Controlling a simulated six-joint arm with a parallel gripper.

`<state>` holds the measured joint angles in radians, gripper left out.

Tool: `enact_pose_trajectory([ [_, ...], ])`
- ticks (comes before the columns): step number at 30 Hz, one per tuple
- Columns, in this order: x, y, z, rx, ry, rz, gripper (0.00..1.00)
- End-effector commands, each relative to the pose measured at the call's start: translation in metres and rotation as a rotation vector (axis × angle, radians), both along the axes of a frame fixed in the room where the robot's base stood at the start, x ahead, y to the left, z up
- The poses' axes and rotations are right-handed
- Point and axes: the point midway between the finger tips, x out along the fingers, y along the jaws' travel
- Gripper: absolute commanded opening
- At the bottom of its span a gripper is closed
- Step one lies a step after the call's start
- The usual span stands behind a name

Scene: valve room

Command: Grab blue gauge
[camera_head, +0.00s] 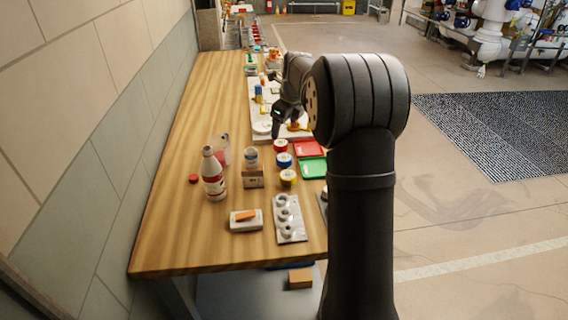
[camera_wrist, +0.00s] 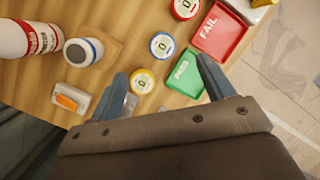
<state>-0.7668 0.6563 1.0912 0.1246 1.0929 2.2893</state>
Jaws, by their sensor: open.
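The blue gauge (camera_wrist: 162,45) is a round white dial with a blue rim. It lies face up on the wooden table in the wrist view, between a red gauge (camera_wrist: 185,9) and a yellow gauge (camera_wrist: 143,81). The head view shows the blue gauge (camera_head: 284,160) in the same row, left of the trays. My gripper (camera_wrist: 163,68) is open and empty, its fingers spread wide above the table. In the wrist view the blue gauge shows between and just beyond the fingertips, and the yellow gauge lies nearer the left finger. No contact is visible.
A red FAIL tray (camera_wrist: 221,33) and green PASS tray (camera_wrist: 188,75) lie right of the gauges. A white bottle (camera_head: 214,175), a jar (camera_head: 251,155) and a small orange-topped box (camera_head: 246,220) stand left or nearer. A wall borders the table's left side (camera_head: 165,190).

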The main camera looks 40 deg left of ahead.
Motion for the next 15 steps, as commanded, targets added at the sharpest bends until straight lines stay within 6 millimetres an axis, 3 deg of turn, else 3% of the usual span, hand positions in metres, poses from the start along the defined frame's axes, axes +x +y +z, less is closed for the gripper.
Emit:
enact_pose_trajectory([
  [6,0.006,-0.024,0.004,0.007,0.115,-0.301,0.75],
  [11,0.008,-0.028,0.001,0.007,0.143,-0.379,0.75],
  [15,0.009,-0.023,-0.019,0.005,0.147,-0.383,0.75],
])
